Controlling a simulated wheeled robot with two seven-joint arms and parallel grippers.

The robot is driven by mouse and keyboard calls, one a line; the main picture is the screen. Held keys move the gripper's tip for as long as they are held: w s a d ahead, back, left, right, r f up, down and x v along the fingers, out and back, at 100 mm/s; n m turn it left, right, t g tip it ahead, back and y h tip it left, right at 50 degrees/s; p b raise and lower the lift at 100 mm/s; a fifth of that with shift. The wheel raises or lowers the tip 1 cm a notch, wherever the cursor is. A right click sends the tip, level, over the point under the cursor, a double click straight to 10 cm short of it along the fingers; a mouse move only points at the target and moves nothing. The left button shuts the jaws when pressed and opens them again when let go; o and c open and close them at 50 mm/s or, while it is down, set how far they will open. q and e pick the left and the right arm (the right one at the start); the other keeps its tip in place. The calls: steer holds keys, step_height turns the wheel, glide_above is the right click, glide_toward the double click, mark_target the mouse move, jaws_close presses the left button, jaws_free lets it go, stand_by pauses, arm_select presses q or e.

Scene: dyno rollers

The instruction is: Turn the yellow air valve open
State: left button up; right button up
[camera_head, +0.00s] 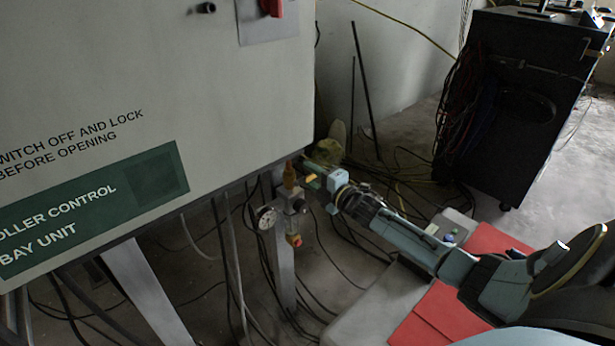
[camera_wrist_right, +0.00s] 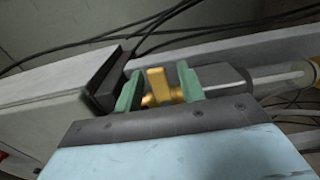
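The yellow air valve handle (camera_head: 312,181) shows in the head view beside a brass fitting (camera_head: 290,178) on the pipework below the grey cabinet. In the right wrist view the yellow handle (camera_wrist_right: 156,86) stands between the two green fingers of my right gripper (camera_wrist_right: 160,90). The fingers are open, with a visible gap on each side of the handle. In the head view my right gripper (camera_head: 318,183) reaches in from the right to the valve, and its fingertips are small and partly unclear. My left gripper is not in view.
The grey control cabinet (camera_head: 150,60) stands close on the left, its lower edge near the gripper. A round gauge (camera_head: 266,217) and a metal post (camera_head: 283,265) are just left of the valve. Loose cables lie on the floor. A black cabinet (camera_head: 515,90) stands at right.

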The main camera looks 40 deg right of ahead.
steer(key=shift+w+a, duration=0.1)
steer(key=shift+w, duration=0.8)
jaws_close()
